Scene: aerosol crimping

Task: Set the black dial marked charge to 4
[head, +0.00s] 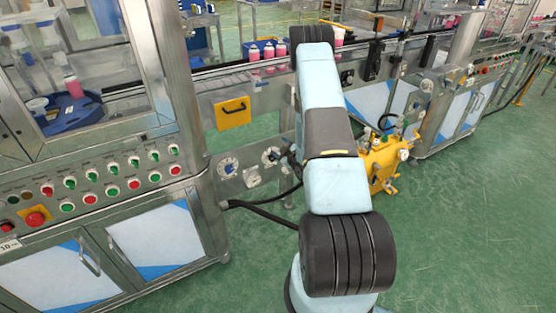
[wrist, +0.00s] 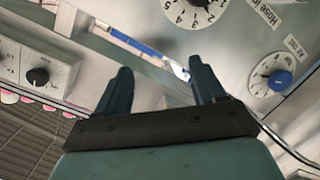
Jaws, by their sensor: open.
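In the wrist view my gripper (wrist: 160,65) is open, with two dark fingers apart and nothing between them. A white round dial (wrist: 193,14) with black numerals, including 4 and 5, is cut off by the top edge, beyond the fingertips. A black knob (wrist: 37,76) on a pale plate is at the left, apart from the fingers. No readable label shows which is the charge dial, and neither setting is clear. In the head view small round dials (head: 228,167) sit on the low metal panel, left of my arm; their markings are too small to read.
A blue-knobbed dial (wrist: 280,80) and a "Hose In" label (wrist: 264,13) are at the right in the wrist view. A yellow machine (head: 385,163) stands right of my arm. A button panel (head: 95,187) is at the left. Green floor (head: 460,220) is open at the right.

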